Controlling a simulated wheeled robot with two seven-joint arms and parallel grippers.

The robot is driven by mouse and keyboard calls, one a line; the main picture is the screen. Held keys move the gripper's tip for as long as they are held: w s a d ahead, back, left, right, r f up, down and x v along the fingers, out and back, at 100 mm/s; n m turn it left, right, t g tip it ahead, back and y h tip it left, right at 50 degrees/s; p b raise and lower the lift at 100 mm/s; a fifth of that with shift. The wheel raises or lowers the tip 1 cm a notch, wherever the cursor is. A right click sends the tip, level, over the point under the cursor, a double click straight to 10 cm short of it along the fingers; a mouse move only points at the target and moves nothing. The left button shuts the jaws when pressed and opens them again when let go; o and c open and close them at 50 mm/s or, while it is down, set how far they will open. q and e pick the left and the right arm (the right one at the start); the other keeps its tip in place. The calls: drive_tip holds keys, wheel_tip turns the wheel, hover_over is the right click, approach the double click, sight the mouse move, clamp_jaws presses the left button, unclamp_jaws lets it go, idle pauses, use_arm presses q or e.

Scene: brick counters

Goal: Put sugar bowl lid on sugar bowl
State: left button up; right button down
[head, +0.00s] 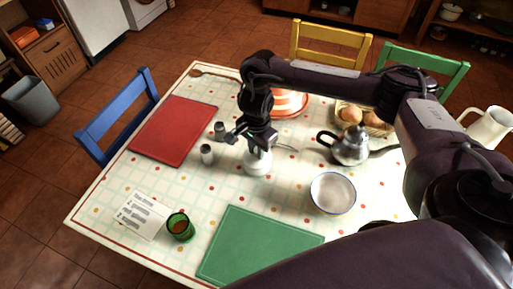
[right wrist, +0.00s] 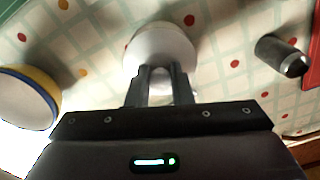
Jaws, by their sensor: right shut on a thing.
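The white sugar bowl (head: 257,165) stands on the table, directly below my right gripper (head: 258,141). In the right wrist view a round white shape (right wrist: 160,42) lies just beyond my right gripper's fingertips (right wrist: 162,73). The right gripper is shut on a small pale thing between its fingers, which I take for the sugar bowl lid. The fingers and arm hide much of it. I cannot tell whether the lid touches the bowl's rim or is slightly above it. My left gripper is not in view.
A salt shaker (head: 207,154) and another shaker (head: 219,130) stand left of the bowl. A metal teapot (head: 349,148) and a white blue-rimmed bowl (head: 333,193) are to the right. A green mat (head: 258,248) lies in front.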

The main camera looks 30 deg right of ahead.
idle(0.3)
drive_tip(key=c, duration=1.2)
unclamp_jaws()
drive_tip(key=shift+r+p, duration=1)
drive_tip(key=shift+r, duration=2.85)
